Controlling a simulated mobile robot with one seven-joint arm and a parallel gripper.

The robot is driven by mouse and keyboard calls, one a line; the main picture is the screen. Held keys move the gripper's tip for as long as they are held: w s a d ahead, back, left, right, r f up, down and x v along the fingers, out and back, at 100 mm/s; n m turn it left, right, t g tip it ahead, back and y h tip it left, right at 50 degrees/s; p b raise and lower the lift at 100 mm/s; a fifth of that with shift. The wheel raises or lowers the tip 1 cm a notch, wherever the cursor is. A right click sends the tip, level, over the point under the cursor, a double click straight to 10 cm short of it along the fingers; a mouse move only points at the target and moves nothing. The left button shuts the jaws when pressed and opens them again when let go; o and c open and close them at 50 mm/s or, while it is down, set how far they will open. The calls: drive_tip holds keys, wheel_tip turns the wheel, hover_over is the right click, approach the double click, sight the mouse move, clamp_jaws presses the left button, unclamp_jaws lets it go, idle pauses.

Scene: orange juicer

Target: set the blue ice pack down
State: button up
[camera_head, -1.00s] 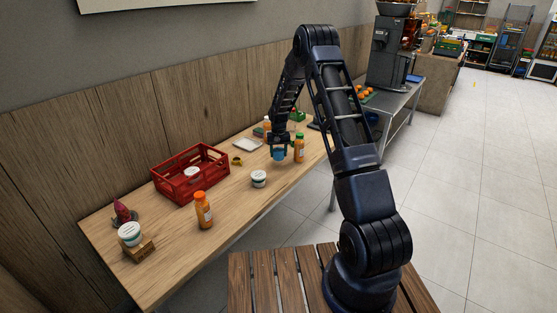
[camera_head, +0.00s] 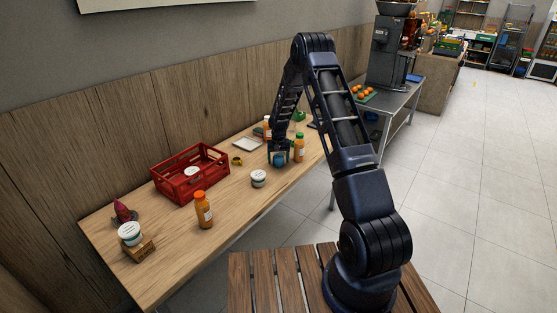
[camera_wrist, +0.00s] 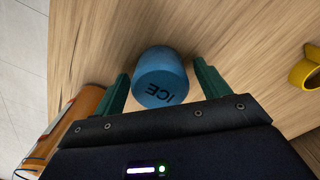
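The blue ice pack (camera_wrist: 162,72), a short blue cylinder marked "ICE", is on the wooden table (camera_wrist: 225,30) in the wrist view. It also shows in the head view (camera_head: 279,160), under my gripper (camera_head: 279,152). In the wrist view, the green fingers of my gripper (camera_wrist: 161,75) stand on either side of the pack, with a visible gap at each side. My gripper is open around the pack. The pack's underside is hidden.
An orange bottle (camera_head: 299,147) stands close right of my gripper. A white-lidded jar (camera_head: 258,178) stands in front, and a yellow object (camera_head: 237,161) lies to the left. A red crate (camera_head: 166,184) and another orange bottle (camera_head: 203,210) are farther left. Bare table lies between them.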

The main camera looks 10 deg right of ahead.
wheel_tip(320, 180, up, 12)
wheel_tip(320, 180, up, 14)
drive_tip(key=t, duration=0.1)
hover_over(278, 156)
drive_tip(key=s+d, duration=0.4)
drive_tip(key=s, duration=0.3)
drive_tip(key=s+d+r+t, duration=0.1)
drive_tip(key=s+d+r, duration=0.3)
drive_tip(key=s+r, duration=0.9)
drive_tip(key=s+d+r+t, duration=0.1)
drive_tip(key=s+d+r, duration=0.1)
drive_tip(key=s, duration=1.3)
drive_tip(key=s+d+r+t, duration=0.1)
drive_tip(key=s+d+r, duration=0.1)
drive_tip(key=s, duration=1.4)
drive_tip(key=shift+s+d+r+t, duration=0.15)
drive_tip(key=shift+d+t, duration=0.05)
drive_tip(key=shift+t, duration=0.1)
